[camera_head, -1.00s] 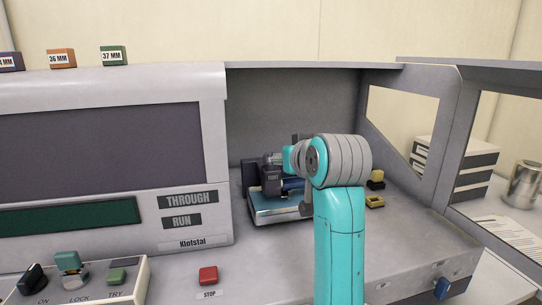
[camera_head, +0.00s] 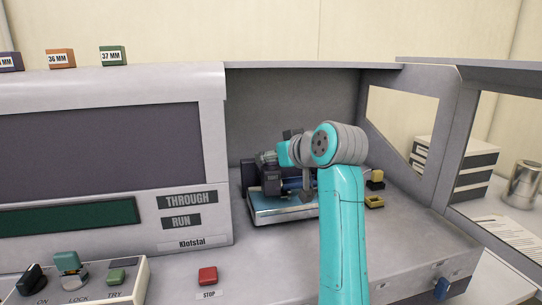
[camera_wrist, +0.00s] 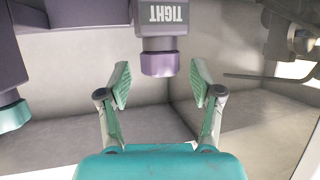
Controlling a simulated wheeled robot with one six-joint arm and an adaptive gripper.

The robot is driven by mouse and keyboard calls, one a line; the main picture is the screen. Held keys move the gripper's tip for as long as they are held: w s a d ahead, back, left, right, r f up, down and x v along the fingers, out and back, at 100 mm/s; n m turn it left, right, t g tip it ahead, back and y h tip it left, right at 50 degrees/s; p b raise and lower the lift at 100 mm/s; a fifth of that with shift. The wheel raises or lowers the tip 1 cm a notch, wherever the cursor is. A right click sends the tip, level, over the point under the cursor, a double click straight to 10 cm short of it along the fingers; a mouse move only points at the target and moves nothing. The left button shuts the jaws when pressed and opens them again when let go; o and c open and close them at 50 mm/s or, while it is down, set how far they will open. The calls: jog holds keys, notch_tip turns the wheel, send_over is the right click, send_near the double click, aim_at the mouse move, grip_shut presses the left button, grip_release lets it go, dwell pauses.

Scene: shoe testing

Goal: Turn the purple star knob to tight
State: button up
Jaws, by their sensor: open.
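The purple knob (camera_wrist: 160,64) hangs from a dark housing at the upper middle of the wrist view. A label reading TIGHT (camera_wrist: 165,14) appears upside down on that housing. My gripper (camera_wrist: 159,84) is open, with one finger on each side of the knob's end and a gap on both sides. It holds nothing. In the head view my gripper (camera_head: 264,158) is at the dark unit (camera_head: 271,184) in the machine's bay, where a small label shows. I cannot make out the purple knob there.
A second knob with a teal end (camera_wrist: 14,116) is at the left of the wrist view. A grey metal bracket (camera_wrist: 290,35) is at the upper right. A blue-topped plate (camera_head: 280,212) lies below the unit. Yellow and black blocks (camera_head: 375,190) stand to the right.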

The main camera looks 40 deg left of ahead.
jog(key=shift+x, duration=0.95)
jog(key=c, duration=1.2)
jog(key=shift+o, duration=0.2)
jog(key=shift+m+t, duration=0.3)
jog(key=shift+t, duration=0.1)
jog(key=m+t+h, duration=0.2)
jog(key=shift+s+a+m+t, duration=0.1)
jog(key=shift+s+m+t, duration=0.05)
jog(key=shift+m+t, duration=0.25)
jog(key=m+t+h, duration=0.1)
jog(key=m+h, duration=0.1)
jog(key=m+t+h, duration=0.2)
jog(key=m+h, duration=0.1)
jog(key=shift+m+t+h, duration=0.3)
